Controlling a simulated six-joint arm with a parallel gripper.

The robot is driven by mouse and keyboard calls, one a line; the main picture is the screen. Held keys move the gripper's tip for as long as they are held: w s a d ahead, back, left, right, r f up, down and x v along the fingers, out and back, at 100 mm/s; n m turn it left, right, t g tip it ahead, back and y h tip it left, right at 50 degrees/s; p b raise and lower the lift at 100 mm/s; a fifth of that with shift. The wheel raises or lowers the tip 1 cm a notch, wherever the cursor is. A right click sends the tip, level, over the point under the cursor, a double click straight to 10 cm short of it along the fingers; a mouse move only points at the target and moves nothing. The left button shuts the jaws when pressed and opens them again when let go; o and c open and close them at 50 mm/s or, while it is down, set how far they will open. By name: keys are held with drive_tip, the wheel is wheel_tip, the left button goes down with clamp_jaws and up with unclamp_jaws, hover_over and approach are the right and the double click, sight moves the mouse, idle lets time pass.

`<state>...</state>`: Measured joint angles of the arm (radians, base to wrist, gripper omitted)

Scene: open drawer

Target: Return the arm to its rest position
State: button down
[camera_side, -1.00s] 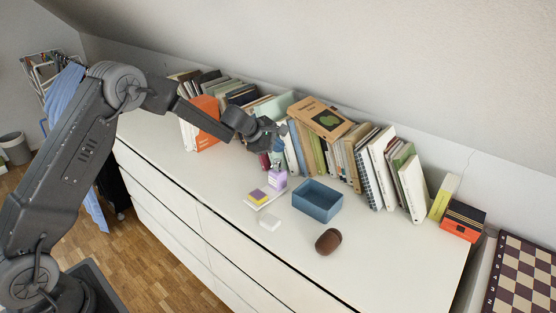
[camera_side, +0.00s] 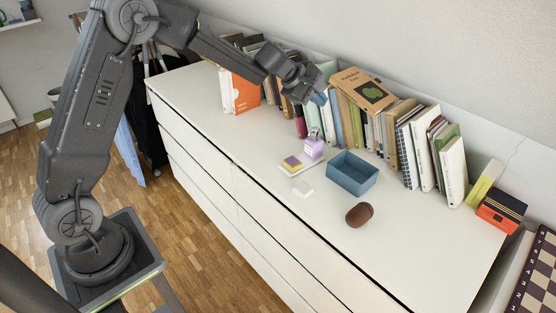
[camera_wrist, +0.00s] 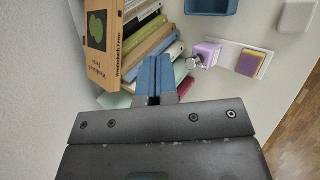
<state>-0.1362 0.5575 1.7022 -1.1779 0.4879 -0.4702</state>
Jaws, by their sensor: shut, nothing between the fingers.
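My gripper (camera_side: 321,98) is shut and empty, in the air in front of the row of books at the back of the white dresser (camera_side: 420,255). In the wrist view its two blue-grey fingers (camera_wrist: 155,97) meet with nothing between them. The arm is bent, with its upper links raised high. The dresser's drawer fronts (camera_side: 215,195) look closed, with dark gaps between them.
Several books (camera_side: 452,172) stand upright, with a brown book (camera_side: 362,92) lying on top. A blue open box (camera_side: 352,173), a purple bottle (camera_side: 313,149), a sponge tray (camera_side: 291,167), a white block (camera_side: 303,188) and a brown object (camera_side: 359,214) sit on the dresser top.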

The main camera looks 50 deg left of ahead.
drive_tip(key=s+d+r+m+g, duration=0.1)
drive_tip(key=s+d+r+m, duration=0.1)
drive_tip(key=s+r+m, duration=0.3)
drive_tip(key=s+d+r+m, duration=0.2)
drive_tip(key=s, duration=0.6)
drive_tip(key=s+d+r+m+g, duration=0.1)
drive_tip(key=s+d+r+m, duration=0.1)
drive_tip(key=s+r+m, duration=0.3)
drive_tip(key=s+a+f+m+y, duration=0.1)
drive_tip(key=s+f+m+y, duration=0.1)
drive_tip(key=s, duration=0.8)
drive_tip(key=s+a+f+m+y, duration=0.1)
drive_tip(key=s+m, duration=0.3)
drive_tip(key=s, duration=0.7)
drive_tip(key=shift+a+f+y, duration=0.25)
drive_tip(key=shift+f+y, duration=0.1)
drive_tip(key=shift+y, duration=0.35)
